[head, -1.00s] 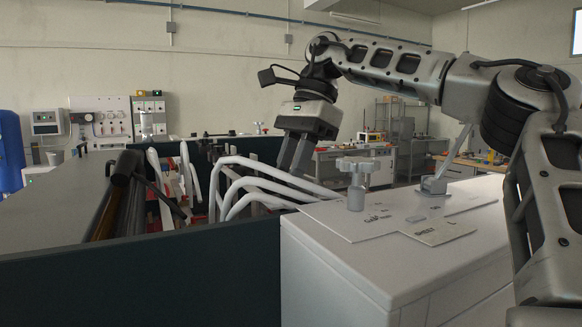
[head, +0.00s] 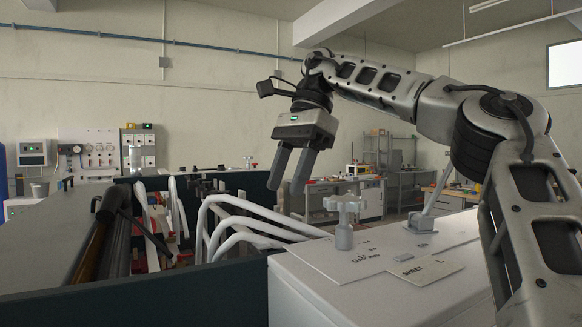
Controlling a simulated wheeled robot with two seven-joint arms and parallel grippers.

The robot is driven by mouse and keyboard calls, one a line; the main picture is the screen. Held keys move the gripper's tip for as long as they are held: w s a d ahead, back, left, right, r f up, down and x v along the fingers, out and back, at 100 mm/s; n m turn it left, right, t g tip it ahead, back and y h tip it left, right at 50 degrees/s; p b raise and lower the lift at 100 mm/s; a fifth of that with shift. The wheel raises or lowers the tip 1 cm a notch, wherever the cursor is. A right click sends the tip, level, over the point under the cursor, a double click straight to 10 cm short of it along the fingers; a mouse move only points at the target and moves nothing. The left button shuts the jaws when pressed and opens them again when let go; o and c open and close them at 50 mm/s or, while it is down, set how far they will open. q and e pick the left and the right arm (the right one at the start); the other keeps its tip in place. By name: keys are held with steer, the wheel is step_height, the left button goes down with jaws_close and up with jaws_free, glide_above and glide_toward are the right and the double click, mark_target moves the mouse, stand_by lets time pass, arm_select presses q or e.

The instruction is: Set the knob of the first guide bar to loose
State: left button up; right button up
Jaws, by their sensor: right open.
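A pale grey knob with a lobed top (head: 344,220) stands upright on the white cabinet (head: 310,290), beside flat labels. A smaller knob with a light top (head: 249,162) shows farther back, at the machine's far edge. I cannot tell from this view which knob belongs to the first guide bar, or its setting. My right gripper (head: 287,187) hangs above the white bent tubes, left of the near knob and higher than it. Its two fingers are apart, with nothing between them. My left gripper is not in view.
White bent tubes (head: 245,225) rise inside the dark-walled machine, close below my right gripper. A dark roller (head: 110,203) and bars lie at its left.

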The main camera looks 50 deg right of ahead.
steer(key=shift+v, duration=1.3)
